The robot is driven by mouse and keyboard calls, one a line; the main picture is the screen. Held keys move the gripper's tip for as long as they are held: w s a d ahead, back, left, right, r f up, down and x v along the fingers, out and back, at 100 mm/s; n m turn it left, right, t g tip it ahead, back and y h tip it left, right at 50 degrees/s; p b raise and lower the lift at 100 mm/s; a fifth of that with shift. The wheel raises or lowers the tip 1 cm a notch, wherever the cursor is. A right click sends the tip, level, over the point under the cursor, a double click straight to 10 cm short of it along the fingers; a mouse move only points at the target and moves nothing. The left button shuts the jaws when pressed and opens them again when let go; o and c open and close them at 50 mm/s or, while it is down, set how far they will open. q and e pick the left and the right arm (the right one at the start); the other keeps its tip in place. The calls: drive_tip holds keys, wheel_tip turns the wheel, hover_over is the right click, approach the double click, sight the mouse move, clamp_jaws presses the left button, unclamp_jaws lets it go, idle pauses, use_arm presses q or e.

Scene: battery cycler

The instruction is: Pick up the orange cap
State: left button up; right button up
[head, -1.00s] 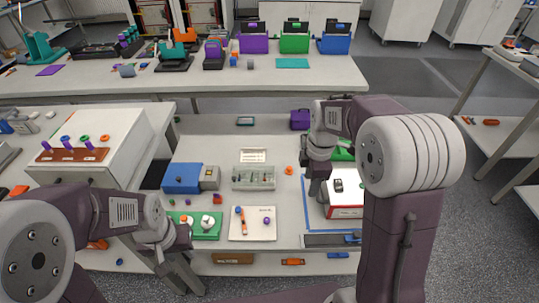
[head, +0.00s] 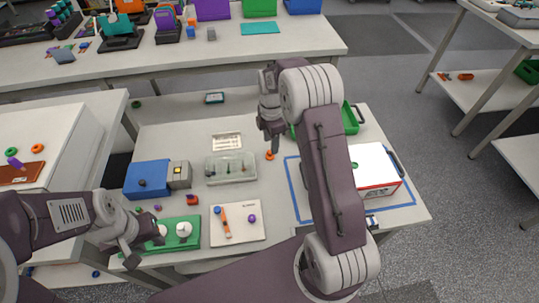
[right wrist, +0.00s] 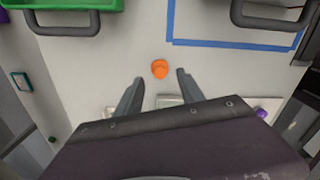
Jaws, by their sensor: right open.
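The orange cap (head: 270,155) lies on the white table, to the right of the clear lidded box. In the right wrist view the orange cap (right wrist: 160,69) shows between and just past the two fingertips, with nothing touching it. My right gripper (right wrist: 159,77) is open and empty, pointing down above the table. In the head view my right gripper (head: 272,137) is just above the cap in the picture. My left gripper (head: 130,258) is by the green board (head: 182,236) at the front left; its jaw opening is not clear.
The clear box (head: 231,169) and a blue device (head: 147,180) stand left of the cap. A white mat (head: 225,238) holds an orange stick and a purple cap. At right are a red-and-white case (head: 376,170) inside blue tape and a green tray (head: 351,118). Bare table surrounds the cap.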

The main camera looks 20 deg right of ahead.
sight(270, 154)
drive_tip(key=shift+s+f, duration=0.1)
drive_tip(key=shift+f, duration=0.15)
drive_tip(key=f, duration=0.4)
drive_tip(key=shift+a+b, duration=0.2)
drive_tip(key=shift+b, duration=0.1)
drive_tip(key=shift+f, duration=0.25)
drive_tip(key=shift+r, duration=0.1)
drive_tip(key=c, duration=0.4)
clamp_jaws()
